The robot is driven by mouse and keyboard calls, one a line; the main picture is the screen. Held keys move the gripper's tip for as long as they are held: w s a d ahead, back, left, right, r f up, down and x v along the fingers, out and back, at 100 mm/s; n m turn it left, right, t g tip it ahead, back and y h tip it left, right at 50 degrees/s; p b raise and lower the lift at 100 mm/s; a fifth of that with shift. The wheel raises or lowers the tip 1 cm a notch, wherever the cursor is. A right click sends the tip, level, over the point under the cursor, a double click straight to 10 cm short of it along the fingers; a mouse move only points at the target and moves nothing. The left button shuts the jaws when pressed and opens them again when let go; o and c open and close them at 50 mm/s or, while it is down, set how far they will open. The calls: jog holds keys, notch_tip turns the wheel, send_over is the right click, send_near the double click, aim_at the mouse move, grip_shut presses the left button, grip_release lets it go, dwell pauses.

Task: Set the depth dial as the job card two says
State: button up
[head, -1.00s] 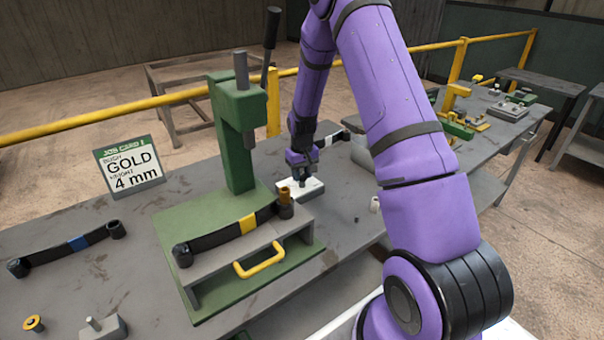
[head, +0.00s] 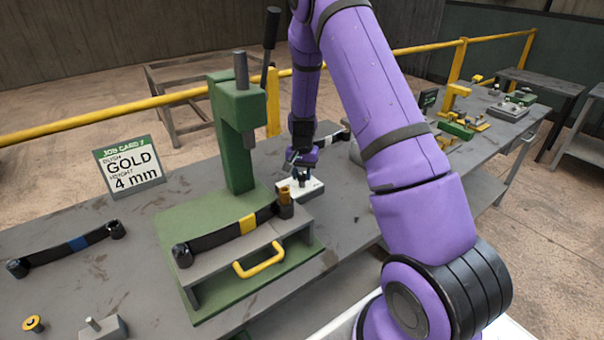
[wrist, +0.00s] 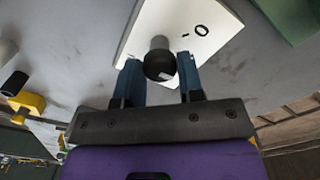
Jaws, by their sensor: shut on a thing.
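A job card (head: 132,168) stands on the bench at the left in the head view. It reads GOLD and 4 mm; its number is too small to read surely. The depth dial is a white block (head: 312,191) with a dark round knob, behind the press and to its right. The wrist view shows the block's white top (wrist: 185,22) with a small mark and a ring-shaped figure. My gripper (wrist: 160,69) points down with its blue fingers on either side of the dark knob (wrist: 158,60), shut on it. The pointer setting cannot be made out.
A green press (head: 236,135) stands left of the dial. A black strap with a yellow band (head: 247,223) lies on its grey stand. Another strap with a blue band (head: 78,243) lies at the left. More fixtures stand on the bench's far right.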

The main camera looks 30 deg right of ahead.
aim_at(302, 175)
jog(key=shift+m, duration=0.3)
jog(key=o, duration=0.9)
notch_tip(302, 175, up, 11)
jog(key=shift+f, duration=0.1)
dwell(0.6)
